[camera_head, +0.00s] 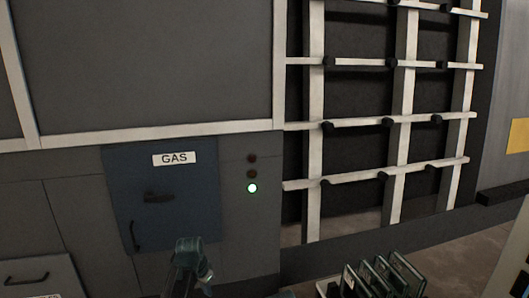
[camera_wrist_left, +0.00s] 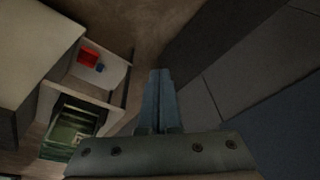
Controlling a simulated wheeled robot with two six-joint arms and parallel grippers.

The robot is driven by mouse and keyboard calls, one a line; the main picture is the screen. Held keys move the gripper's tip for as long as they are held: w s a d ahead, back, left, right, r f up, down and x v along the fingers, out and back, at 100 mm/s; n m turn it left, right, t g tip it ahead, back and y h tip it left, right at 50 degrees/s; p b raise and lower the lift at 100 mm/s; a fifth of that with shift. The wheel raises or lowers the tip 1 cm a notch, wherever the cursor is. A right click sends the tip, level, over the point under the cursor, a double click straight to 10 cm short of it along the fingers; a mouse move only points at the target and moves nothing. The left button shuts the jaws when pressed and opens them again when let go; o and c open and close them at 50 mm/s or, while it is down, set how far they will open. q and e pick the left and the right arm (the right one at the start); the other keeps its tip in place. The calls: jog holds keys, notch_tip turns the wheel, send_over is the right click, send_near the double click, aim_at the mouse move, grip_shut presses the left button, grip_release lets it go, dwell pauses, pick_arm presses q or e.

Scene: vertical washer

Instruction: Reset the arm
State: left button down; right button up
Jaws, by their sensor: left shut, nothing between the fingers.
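In the wrist view the two blue-grey fingers of my left gripper (camera_wrist_left: 159,76) lie side by side, shut, with nothing between them. They point out over the brown floor and touch nothing that I can see. In the head view a teal part of my left arm (camera_head: 190,262) rises at the bottom edge, in front of the lower part of the blue GAS panel (camera_head: 177,217). I cannot make out the fingers there. My right gripper is in neither view.
The GAS panel has a dark handle (camera_head: 158,197); a green light (camera_head: 252,188) glows beside it. A white bar lattice (camera_head: 403,90) stands at right. Green boards (camera_head: 372,278) stand upright at the bottom. The wrist view shows a white tray (camera_wrist_left: 113,70) with a red item (camera_wrist_left: 88,56).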

pick_arm(q)
jog(key=s+d+f+g+b, duration=0.1)
jog(key=s+d, duration=0.3)
jog(key=s, duration=0.4)
jog(key=s+d+f+n+g+y+b, duration=0.1)
jog(key=s+d+f+b, duration=0.2)
jog(key=s, duration=0.5)
jog(key=s+d+f+n+y+b, duration=0.1)
jog(key=s+d+f+b, duration=0.1)
jog(key=s+d+f, duration=0.2)
jog(key=s+d, duration=0.2)
jog(key=s, duration=0.1)
jog(key=shift+s+g, duration=0.4)
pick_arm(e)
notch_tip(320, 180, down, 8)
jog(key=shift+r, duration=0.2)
